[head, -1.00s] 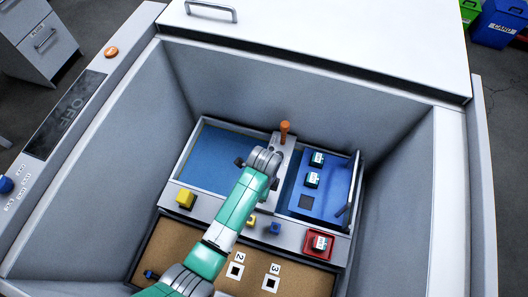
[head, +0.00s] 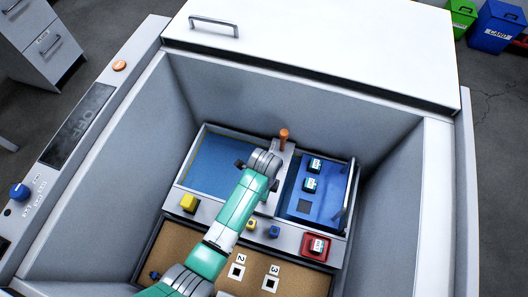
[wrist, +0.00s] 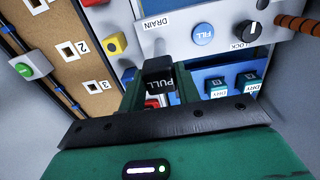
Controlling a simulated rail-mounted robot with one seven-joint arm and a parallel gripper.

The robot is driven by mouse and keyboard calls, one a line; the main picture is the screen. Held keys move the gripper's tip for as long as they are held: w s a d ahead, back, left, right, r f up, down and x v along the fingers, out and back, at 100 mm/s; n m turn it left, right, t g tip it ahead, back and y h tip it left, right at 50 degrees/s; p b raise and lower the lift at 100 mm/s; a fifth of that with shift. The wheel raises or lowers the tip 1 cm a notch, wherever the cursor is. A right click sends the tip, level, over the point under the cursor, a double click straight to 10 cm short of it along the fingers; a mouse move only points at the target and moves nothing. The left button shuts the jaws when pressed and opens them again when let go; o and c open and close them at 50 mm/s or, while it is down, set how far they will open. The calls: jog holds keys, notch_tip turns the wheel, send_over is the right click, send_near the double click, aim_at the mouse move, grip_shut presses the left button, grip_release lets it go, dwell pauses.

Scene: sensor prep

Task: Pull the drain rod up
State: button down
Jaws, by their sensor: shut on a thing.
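The black drain rod handle, marked PULL (wrist: 158,74), shows in the wrist view between my gripper's green fingers. My gripper (wrist: 160,84) is shut on it. A DRAIN label (wrist: 155,23) is on the grey panel just beyond the handle. In the head view my gripper (head: 262,163) is over the grey middle strip between the two blue basins, and my wrist hides the handle there. How far the rod is up cannot be told.
An orange handle (head: 284,136) stands just behind my gripper. The left basin (head: 222,160) looks empty; the right one (head: 316,207) holds small labelled blocks. High grey walls surround everything.

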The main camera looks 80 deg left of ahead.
jog(key=shift+r, duration=0.15)
jog(key=c, duration=1)
grip_release()
notch_tip(320, 180, up, 8)
jog(key=p, duration=0.3)
